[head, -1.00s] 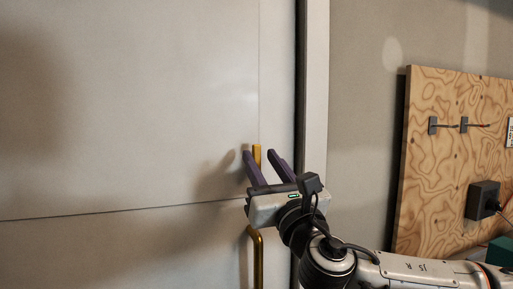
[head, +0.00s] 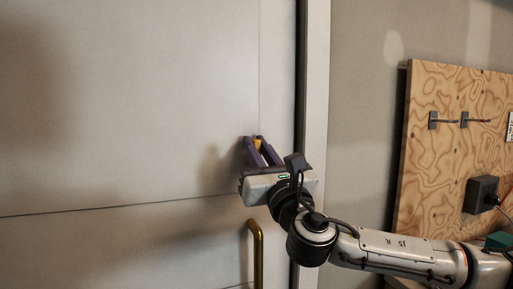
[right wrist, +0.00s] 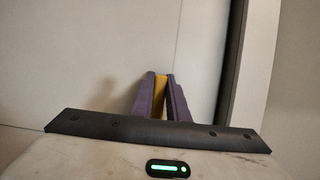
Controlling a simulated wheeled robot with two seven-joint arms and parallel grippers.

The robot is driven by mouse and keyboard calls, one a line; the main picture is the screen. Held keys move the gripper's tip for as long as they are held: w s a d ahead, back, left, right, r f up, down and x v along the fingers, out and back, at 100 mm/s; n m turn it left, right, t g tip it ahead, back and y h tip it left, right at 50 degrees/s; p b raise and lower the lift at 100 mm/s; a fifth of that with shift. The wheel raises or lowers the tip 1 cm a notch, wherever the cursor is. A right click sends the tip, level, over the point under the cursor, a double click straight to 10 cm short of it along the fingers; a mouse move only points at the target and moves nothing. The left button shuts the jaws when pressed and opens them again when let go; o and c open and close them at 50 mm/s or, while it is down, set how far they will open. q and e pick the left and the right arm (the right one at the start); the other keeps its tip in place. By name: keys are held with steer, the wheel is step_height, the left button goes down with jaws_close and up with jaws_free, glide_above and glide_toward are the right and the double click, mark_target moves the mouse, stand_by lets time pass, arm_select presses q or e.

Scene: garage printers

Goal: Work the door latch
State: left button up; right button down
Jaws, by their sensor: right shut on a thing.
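A pale door (head: 130,120) fills the left and middle of the head view. A yellow latch piece (head: 257,146) stands near the door's right edge, mostly hidden by my fingers. My right gripper (head: 256,140) has its purple fingers closed on this yellow latch. In the right wrist view the yellow latch (right wrist: 160,92) shows between the two fingers (right wrist: 160,95), gripped from both sides. A brass-coloured bar handle (head: 258,250) is on the door below the gripper, apart from it. My left gripper is not in view.
A door frame (head: 315,100) runs upright just right of the door, with a dark gap between. A plywood board (head: 445,150) with hooks and a black box (head: 482,194) is on the wall at right.

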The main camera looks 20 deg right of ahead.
steer(key=shift+d+m, duration=0.1)
steer(key=shift+m, duration=0.2)
steer(key=m, duration=0.1)
steer(key=m+h+b, duration=0.1)
steer(key=shift+d+f+m+h, duration=0.2)
steer(key=shift+d+m+h, duration=0.05)
steer(key=shift+m+h, duration=0.05)
steer(key=shift+w+d+f+m+g+h+p, duration=0.1)
steer(key=shift+d+f+m+g+h+p, duration=0.6)
steer(key=shift+m, duration=2.35)
steer(key=shift+s+d+f+m+g+h+p, duration=0.1)
steer(key=shift+d+f+m+g+h, duration=0.7)
steer(key=shift+m, duration=2.3)
steer(key=shift+w+d+f+m+g+h+p, duration=0.15)
steer(key=shift+m+g+h+p, duration=0.25)
steer(key=shift+m+g+h, duration=1.7)
steer(key=shift+f+m+t+y, duration=0.1)
steer(key=shift+m+t+y, duration=0.8)
steer(key=shift+m+t, duration=0.15)
steer(key=c, duration=1.7)
jaws_free()
